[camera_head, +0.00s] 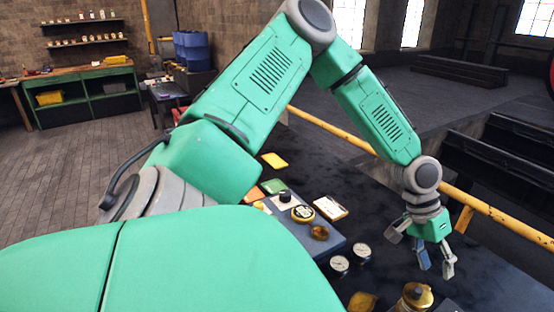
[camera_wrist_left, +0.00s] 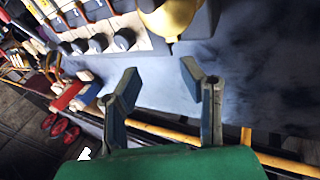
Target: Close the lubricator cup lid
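A brass-topped cup (camera_head: 415,297), which looks like the lubricator cup, is cut off by the bottom edge of the head view. I cannot tell from there how its lid stands. In the left wrist view a rounded brass part (camera_wrist_left: 172,17) shows at the top edge, probably the same cup or its lid. My left gripper (camera_head: 435,264) is above the dark surface, to the right of and beyond the cup, apart from it. In the left wrist view its fingers (camera_wrist_left: 160,72) are spread with nothing between them. My right gripper is not in view.
Two round gauges (camera_head: 340,264) and a brass piece (camera_head: 362,301) are left of the cup. A blue-grey tray (camera_head: 333,242) holds small parts and cards. A yellow rail (camera_head: 490,211) runs behind the gripper. The dark surface around the gripper looks clear.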

